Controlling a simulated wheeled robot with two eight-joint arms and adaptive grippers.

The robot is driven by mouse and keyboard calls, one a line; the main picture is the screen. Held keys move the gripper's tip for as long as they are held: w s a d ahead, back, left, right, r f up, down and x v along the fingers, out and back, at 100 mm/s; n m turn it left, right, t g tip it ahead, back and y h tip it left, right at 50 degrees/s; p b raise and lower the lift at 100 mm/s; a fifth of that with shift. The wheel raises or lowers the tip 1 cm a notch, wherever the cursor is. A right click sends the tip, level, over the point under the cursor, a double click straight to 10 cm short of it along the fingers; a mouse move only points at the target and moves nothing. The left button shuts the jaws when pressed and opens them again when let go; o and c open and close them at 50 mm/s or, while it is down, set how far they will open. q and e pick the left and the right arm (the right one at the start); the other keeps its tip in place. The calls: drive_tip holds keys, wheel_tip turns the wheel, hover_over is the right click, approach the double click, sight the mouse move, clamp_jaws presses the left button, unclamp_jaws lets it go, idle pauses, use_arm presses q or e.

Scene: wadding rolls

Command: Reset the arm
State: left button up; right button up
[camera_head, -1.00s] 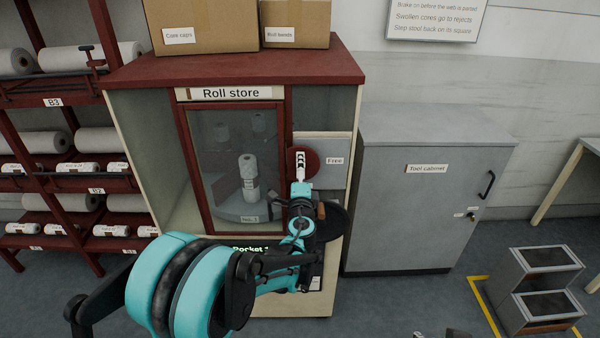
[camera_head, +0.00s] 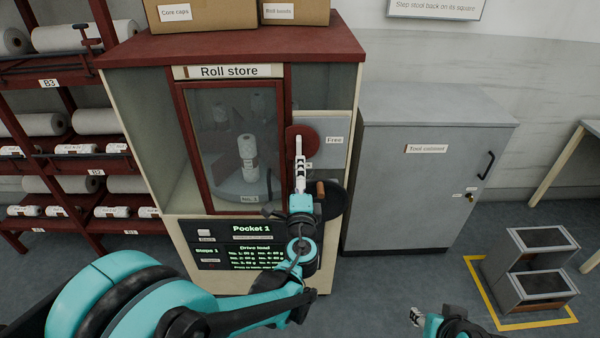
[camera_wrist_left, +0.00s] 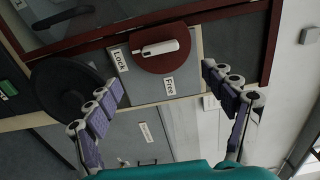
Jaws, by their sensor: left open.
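My left gripper (camera_head: 300,176) is in front of the Roll store cabinet (camera_head: 186,238), near the red round disc (camera_head: 313,140) on its front. In the left wrist view my left gripper (camera_wrist_left: 161,75) is open, its fingers wide apart with nothing between the pads. The red disc (camera_wrist_left: 150,65) with its white handle (camera_wrist_left: 160,48) lies beyond the fingertips, apart from them. Labels "Lock" (camera_wrist_left: 119,60) and "Free" (camera_wrist_left: 168,86) sit beside the disc. My right gripper (camera_head: 416,316) shows small at the bottom edge; its jaws are too small to tell.
A grey tool cabinet (camera_head: 430,190) stands to the right. A step stool (camera_head: 540,268) stands inside a yellow floor marking. A red rack (camera_head: 75,165) with white rolls is at the left. A roll (camera_head: 248,155) shows behind the closed glass door. Bare floor lies before the tool cabinet.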

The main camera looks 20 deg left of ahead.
idle(0.3)
use_arm(q)
drive_tip(key=s+a+f+n+g, duration=0.3)
drive_tip(key=s+a+n+g, duration=0.35)
drive_tip(key=s+n, duration=0.3)
drive_tip(key=s+d+f+n+g+h, duration=0.2)
drive_tip(key=s+d+f, duration=0.1)
drive_tip(key=s, duration=0.5)
drive_tip(key=s+d+f+n+g+h, duration=0.2)
drive_tip(key=s+d+f+n+h, duration=0.1)
drive_tip(key=s, duration=0.4)
drive_tip(key=shift+s+f, duration=0.35)
drive_tip(key=shift+s, duration=0.05)
drive_tip(key=shift+n, duration=0.25)
